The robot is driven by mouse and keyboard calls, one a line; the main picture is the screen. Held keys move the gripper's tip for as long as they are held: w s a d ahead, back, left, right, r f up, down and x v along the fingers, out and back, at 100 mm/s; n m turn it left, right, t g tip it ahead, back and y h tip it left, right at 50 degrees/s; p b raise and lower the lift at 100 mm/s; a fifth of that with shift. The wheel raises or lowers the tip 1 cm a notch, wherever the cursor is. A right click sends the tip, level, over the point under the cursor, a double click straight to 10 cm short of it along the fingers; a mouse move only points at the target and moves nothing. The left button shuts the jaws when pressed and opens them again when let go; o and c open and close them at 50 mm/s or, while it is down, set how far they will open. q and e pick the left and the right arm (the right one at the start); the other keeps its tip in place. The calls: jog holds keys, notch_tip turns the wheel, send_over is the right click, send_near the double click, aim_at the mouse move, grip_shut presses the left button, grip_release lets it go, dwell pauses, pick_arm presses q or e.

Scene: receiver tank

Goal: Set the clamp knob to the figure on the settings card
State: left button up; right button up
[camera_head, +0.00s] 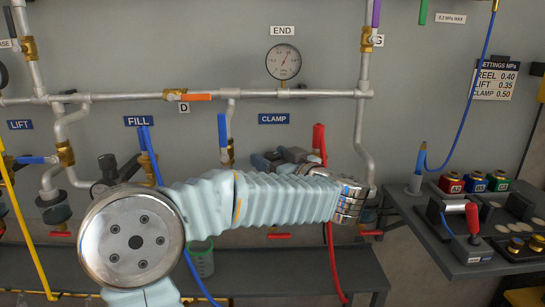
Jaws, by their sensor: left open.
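The settings card (495,79) hangs on the wall at the upper right and reads REEL 0.40, LIFT 0.35, CLAMP 0.50. The blue CLAMP label (273,118) is on the wall near the middle. My left arm reaches across below it, and its wrist bends back toward the wall. My left gripper (268,160) is open, just under the label, partly hidden behind my arm. I cannot make out the clamp knob; the area below the label is largely covered by my arm and gripper. I cannot tell whether the gripper touches anything. My right gripper is not in view.
A round gauge (283,62) sits under the END label, its fine reading too small. A blue lever (222,131) and a red lever (319,143) stand beside the gripper. Pipes run along the wall. A grey side table (470,265) with coloured fittings stands right.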

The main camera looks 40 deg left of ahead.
pick_arm(q)
jog(key=shift+a, duration=0.1)
jog(key=c, duration=0.9)
jog(key=shift+c, duration=0.2)
jog(key=shift+m+t, duration=0.3)
